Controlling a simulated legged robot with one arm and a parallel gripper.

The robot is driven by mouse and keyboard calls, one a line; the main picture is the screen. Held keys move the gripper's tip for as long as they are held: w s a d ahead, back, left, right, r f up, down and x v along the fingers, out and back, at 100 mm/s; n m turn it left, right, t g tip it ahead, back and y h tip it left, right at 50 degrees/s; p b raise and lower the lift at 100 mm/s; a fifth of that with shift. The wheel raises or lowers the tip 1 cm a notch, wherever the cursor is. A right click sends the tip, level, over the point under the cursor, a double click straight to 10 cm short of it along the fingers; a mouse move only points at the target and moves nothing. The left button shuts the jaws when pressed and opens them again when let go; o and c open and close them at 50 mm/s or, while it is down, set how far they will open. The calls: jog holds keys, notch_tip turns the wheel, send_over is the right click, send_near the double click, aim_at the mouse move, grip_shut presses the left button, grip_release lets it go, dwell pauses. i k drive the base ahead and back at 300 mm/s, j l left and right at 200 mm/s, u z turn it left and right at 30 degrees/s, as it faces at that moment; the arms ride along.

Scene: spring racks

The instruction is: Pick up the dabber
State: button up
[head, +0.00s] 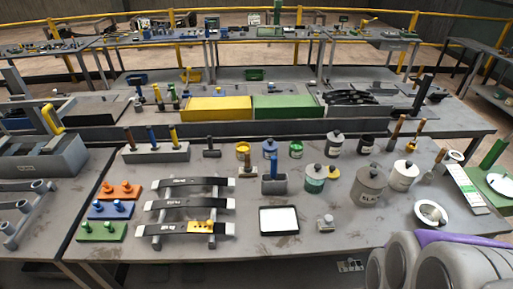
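I cannot tell for sure which item is the dabber. A small tool with a blue handle (274,162) stands upright in a dark grey holder (274,186) at the middle of the near table. Tools with brown wooden handles (396,131) stand at the right, among the tins. A small pale piece with a knob (325,222) lies right of a white-topped tray (279,220). Rounded grey and purple parts, probably of my arm, fill the lower right corner. My gripper's fingers do not show.
Several lidded tins, including a large grey one (368,188), crowd the right of the near table (300,245). A rack of black leaf springs (187,205) stands at the left, beside orange, blue and green blocks (109,209). The table's front middle is mostly clear.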

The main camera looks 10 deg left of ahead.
aim_at(248, 168)
jog(key=i+j+u, duration=0.55)
jog(key=i+u, duration=0.15)
jog(key=i+j+u, duration=0.1)
jog(key=i+u, duration=0.25)
